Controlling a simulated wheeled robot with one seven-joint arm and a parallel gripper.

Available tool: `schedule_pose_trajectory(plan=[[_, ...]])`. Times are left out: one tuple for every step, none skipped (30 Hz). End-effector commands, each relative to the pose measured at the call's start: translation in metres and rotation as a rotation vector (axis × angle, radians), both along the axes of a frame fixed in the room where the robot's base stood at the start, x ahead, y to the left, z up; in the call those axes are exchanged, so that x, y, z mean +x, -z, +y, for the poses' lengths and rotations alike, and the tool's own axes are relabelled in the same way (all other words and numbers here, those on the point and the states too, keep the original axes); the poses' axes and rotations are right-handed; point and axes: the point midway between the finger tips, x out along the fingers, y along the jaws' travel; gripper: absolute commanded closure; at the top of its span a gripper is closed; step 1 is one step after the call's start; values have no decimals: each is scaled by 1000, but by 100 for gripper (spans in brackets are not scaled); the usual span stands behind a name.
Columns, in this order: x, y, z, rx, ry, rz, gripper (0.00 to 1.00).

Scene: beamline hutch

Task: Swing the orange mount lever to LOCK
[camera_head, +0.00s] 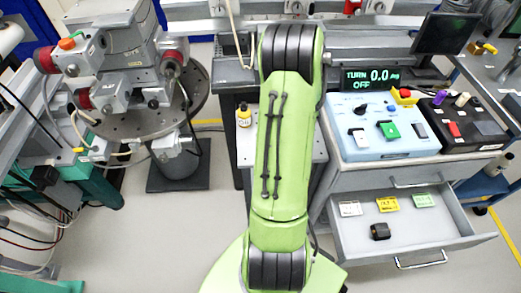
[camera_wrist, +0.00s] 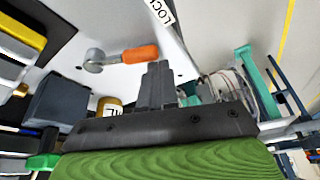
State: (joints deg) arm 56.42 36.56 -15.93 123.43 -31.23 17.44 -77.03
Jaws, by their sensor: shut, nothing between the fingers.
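The mount lever's orange handle (camera_wrist: 138,54) shows in the wrist view, extending right from its grey metal pivot (camera_wrist: 95,60) on a pale plate. A white LOCK label (camera_wrist: 161,12) lies above and right of the handle's tip, partly cut by the frame edge. My gripper (camera_wrist: 160,68) is shut and empty, its dark fingertips just below and right of the handle's outer end. I cannot tell whether they touch it. In the head view my green arm hides the gripper, and I cannot make out the lever there.
In the head view, a round perforated table (camera_head: 191,101) with instruments stands at left. At right are a blue control box (camera_head: 375,146), a black control box (camera_head: 465,138) and an open drawer (camera_head: 340,234). A yellow bottle (camera_head: 244,117) stands left of my arm.

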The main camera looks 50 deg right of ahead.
Motion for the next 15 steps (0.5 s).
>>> schedule_pose_trajectory(plan=[[-3, 2, -2, -1, -38, 1, 100], [-4, 2, -2, -3, -66, -1, 100], [-7, 2, -2, -2, -101, -1, 100], [-9, 2, -3, -1, -127, 0, 100], [-10, 2, -3, -2, -150, -1, 100], [-13, 2, -4, -1, -182, 1, 100], [-14, 2, -5, -2, -204, 0, 100], [-16, 2, -5, -1, -228, 1, 100], [-17, 2, -5, -2, -255, 0, 100], [-18, 2, -6, -1, -275, 0, 100], [-20, 2, -6, -2, -294, -1, 100], [-21, 1, -7, -1, -316, 1, 100], [-22, 1, -7, -1, -324, 0, 100], [-23, 1, -7, -1, -321, -1, 100], [-24, 1, -8, -1, -320, 1, 100]])
